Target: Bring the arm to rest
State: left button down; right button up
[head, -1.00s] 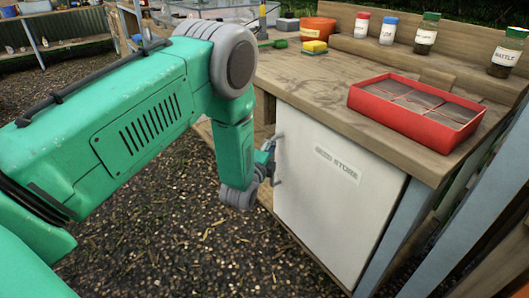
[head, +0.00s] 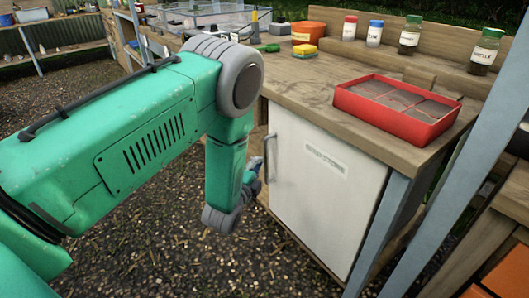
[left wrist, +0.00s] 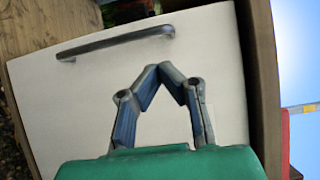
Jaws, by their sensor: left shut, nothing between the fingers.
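My left arm reaches in from the left in the head view, and its gripper (head: 254,176) is partly hidden behind its own wrist. The gripper is beside the white cabinet door, near its upright handle (head: 271,158). In the left wrist view the two fingers (left wrist: 158,72) meet at their tips and hold nothing. The white door (left wrist: 80,110) fills most of that view, and the handle (left wrist: 115,41) lies clear of the fingers. The door looks closed in the head view. My right gripper is not in view.
A wooden bench (head: 310,85) stands over the cabinet. A grey-blue post (head: 385,220) stands right of the door. Open gravel lies below my arm.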

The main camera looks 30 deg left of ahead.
pick_arm(q)
jog(key=s+d+f+n+g+p, duration=0.1)
jog(key=s+f+n+g+p, duration=0.15)
jog(key=s, duration=0.35)
jog(key=s+d+f+n+g+h+p, duration=0.1)
jog(key=s+f+n+g, duration=0.25)
jog(key=s, duration=0.35)
jog(key=s+d+f+n+g+p, duration=0.1)
jog(key=s+f+n+g, duration=0.15)
jog(key=s, duration=0.35)
jog(key=s+d+n+g+h+p, duration=0.1)
jog(key=s+d+n+g, duration=0.3)
jog(key=s, duration=1.5)
jog(key=n+g+p, duration=0.1)
jog(key=n+g, duration=0.2)
jog(key=g, duration=0.1)
jog(key=shift+s+r+h+p, duration=0.2)
jog(key=shift+h+p, duration=0.1)
jog(key=shift+h, duration=0.1)
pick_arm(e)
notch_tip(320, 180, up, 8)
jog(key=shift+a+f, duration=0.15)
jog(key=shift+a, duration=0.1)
pick_arm(q)
jog(key=shift+a+g, duration=0.25)
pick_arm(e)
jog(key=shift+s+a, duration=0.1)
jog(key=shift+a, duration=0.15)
